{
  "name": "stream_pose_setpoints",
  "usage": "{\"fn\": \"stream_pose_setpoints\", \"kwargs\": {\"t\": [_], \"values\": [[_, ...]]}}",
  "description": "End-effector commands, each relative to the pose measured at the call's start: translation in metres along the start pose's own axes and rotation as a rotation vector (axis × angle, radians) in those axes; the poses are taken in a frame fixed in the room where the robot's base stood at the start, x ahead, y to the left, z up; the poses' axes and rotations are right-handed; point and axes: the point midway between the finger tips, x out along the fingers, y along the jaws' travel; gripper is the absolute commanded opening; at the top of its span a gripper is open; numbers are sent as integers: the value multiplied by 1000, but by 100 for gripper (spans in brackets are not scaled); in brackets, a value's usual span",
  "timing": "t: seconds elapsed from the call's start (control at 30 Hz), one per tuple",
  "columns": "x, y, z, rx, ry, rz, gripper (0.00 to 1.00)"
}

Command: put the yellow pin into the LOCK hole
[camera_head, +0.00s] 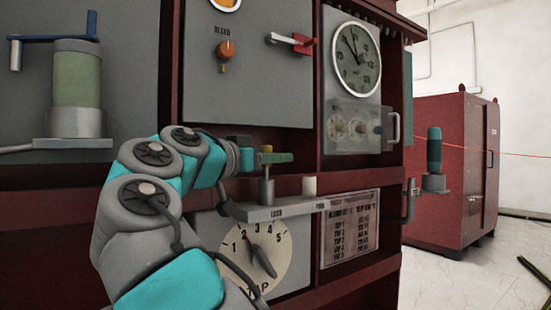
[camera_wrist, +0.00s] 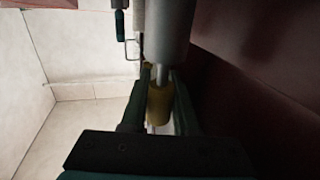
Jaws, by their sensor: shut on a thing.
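My gripper (camera_head: 277,157) is shut on the yellow pin (camera_head: 266,149) above a small grey shelf (camera_head: 290,208). In the wrist view the pin's yellow body (camera_wrist: 159,104) sits between my two dark fingers. Its thin metal shaft (camera_wrist: 162,73) meets the grey cylinder beyond (camera_wrist: 170,30). In the head view that grey cylinder (camera_head: 266,192) stands upright on the shelf directly below the pin, in line with the shaft. I cannot tell how deep the shaft goes. A shelf label below the cylinder is too small to read surely. The hole's mouth is hidden.
A pale short post (camera_head: 309,186) stands right of the grey cylinder on the shelf. A dial (camera_head: 254,255) and a printed plate (camera_head: 350,228) lie below.

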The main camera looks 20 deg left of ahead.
Motion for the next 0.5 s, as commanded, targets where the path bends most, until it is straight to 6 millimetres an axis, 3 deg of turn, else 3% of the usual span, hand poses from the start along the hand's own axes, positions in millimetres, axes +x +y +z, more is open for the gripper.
{"fn": "stream_pose_setpoints", "kwargs": {"t": [0.5], "values": [[0, 0, 13, 0, 0, 0, 0]]}}
